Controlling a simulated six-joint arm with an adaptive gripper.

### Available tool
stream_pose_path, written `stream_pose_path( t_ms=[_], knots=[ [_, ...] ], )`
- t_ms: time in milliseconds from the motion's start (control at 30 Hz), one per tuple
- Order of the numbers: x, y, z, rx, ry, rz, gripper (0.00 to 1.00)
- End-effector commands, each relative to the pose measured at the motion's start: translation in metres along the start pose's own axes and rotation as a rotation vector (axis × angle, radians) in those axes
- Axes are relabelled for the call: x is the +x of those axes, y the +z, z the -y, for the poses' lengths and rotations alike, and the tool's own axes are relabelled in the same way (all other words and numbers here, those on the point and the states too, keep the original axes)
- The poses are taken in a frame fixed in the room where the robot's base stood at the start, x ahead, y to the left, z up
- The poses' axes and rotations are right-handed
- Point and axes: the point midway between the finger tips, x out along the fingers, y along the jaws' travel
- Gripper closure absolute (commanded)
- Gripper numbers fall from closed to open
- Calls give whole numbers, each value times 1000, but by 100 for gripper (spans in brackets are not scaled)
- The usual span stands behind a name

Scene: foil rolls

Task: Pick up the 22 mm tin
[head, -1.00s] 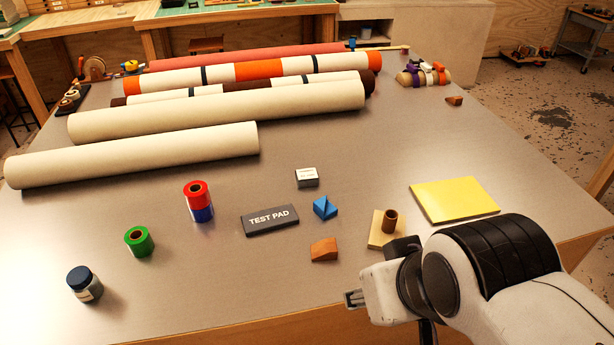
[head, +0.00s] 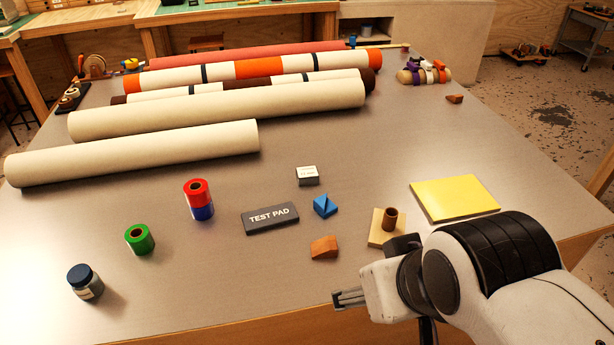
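A small grey tin (head: 307,176) with a white label on top stands on the table, behind the test pad and the blue wedge piece. The print on its label is too small to read, so I cannot confirm the 22 mm size. My gripper (head: 348,298) is near the table's front edge, pointing left, well in front of the tin and apart from it. Its fingers lie close together in this view, and nothing shows between them. I cannot tell how far they are parted.
A test pad (head: 270,218), blue wedge (head: 325,206), orange-brown block (head: 324,248) and board with a brown tube (head: 390,219) surround the middle. A yellow pad (head: 455,198) lies right. Tape rolls (head: 198,200), (head: 139,239) and a jar (head: 85,282) stand left. Long rolls (head: 140,153) lie behind.

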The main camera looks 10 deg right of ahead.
Motion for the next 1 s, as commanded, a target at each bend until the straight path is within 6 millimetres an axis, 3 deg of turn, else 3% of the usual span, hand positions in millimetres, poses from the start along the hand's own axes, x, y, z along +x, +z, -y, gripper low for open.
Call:
stream_pose_path(
  t_ms=[467,667,1000],
  knots=[
    [4,-8,2,-1,-7,-10,36],
    [16,-34,9,-1,-28,-44,36],
    [53,-100,23,12,-70,-144,36]
  ],
)
